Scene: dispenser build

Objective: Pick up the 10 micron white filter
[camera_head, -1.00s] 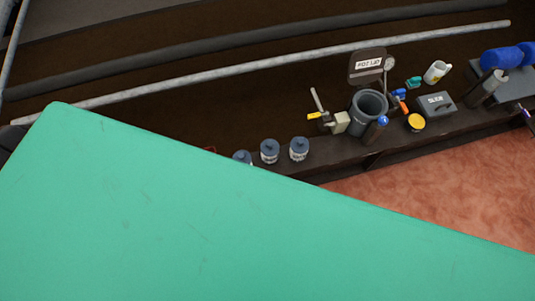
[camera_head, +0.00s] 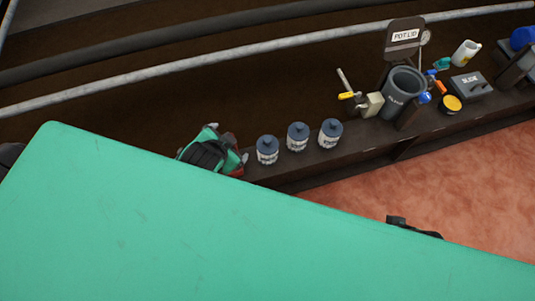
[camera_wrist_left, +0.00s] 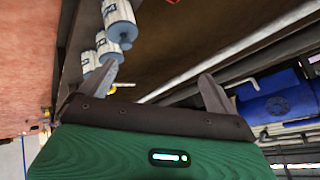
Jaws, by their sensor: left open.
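Three white filter canisters with dark blue caps stand upright in a row on the dark shelf: a left one (camera_head: 267,151), a middle one (camera_head: 297,138) and a right one (camera_head: 330,134). Their labels are too small to read, so I cannot tell which is the 10 micron filter. My left gripper (camera_head: 232,143) is open and empty, just left of the left canister and apart from it. In the left wrist view, my left gripper (camera_wrist_left: 158,70) has its fingers spread, with the canisters (camera_wrist_left: 119,18) beyond its left finger. A dark part at lower right may belong to my right gripper (camera_head: 412,227), mostly hidden.
Right of the canisters on the shelf (camera_head: 290,180) are a valve with a yellow handle (camera_head: 350,95), a grey pot (camera_head: 402,92), a pot lid sign (camera_head: 405,35) and a yellow-topped tin (camera_head: 452,105). A pale rail (camera_head: 200,72) runs behind. A blue object (camera_wrist_left: 275,97) lies right in the wrist view.

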